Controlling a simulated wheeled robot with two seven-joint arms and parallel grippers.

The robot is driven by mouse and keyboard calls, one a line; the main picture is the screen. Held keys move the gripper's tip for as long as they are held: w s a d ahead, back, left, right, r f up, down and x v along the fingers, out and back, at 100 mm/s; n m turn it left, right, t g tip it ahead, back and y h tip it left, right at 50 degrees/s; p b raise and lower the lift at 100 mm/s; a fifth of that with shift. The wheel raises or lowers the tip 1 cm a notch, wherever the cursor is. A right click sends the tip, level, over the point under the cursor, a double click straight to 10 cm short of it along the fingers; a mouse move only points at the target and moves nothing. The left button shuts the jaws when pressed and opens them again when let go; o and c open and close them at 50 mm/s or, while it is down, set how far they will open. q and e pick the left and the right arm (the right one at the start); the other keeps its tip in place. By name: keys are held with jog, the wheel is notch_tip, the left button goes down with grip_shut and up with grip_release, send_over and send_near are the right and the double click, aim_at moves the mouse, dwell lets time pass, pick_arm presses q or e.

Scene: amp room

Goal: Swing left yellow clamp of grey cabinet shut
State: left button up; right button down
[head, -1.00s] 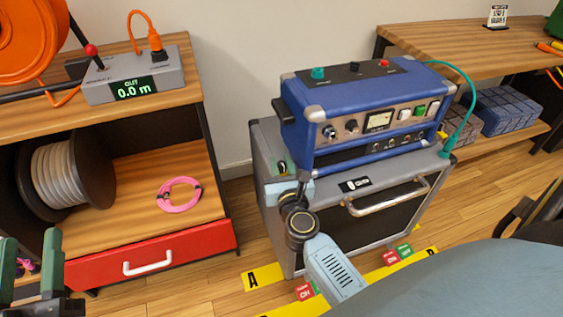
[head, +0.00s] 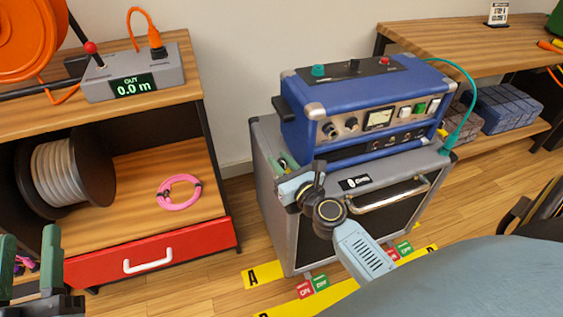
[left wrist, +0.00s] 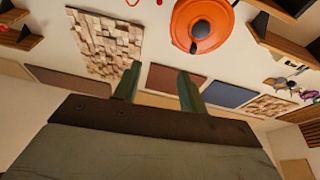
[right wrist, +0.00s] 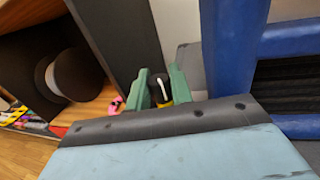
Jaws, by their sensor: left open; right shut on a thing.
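The grey cabinet (head: 279,219) stands on the floor with the blue amplifier (head: 355,122) on top. My right gripper (right wrist: 160,86) is at the cabinet's left top edge, beside the amplifier. Its green fingers are shut on the left yellow clamp (right wrist: 164,103), of which a bit of yellow and a black part with a pale metal piece show between them. In the head view my right wrist and fingers hide most of the clamp, so its exact angle cannot be told. My left gripper (head: 30,262) is open and empty at the lower left, away from the cabinet.
A wooden shelf unit with a red drawer (head: 148,255), a cable reel (head: 60,180) and a pink cable ring (head: 179,192) stands left of the cabinet. A teal cable (head: 467,85) hangs at the amplifier's right. Yellow floor tape (head: 262,275) lies before the cabinet.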

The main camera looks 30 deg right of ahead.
jog(key=c, duration=1.3)
grip_release()
jog(key=shift+o, duration=0.2)
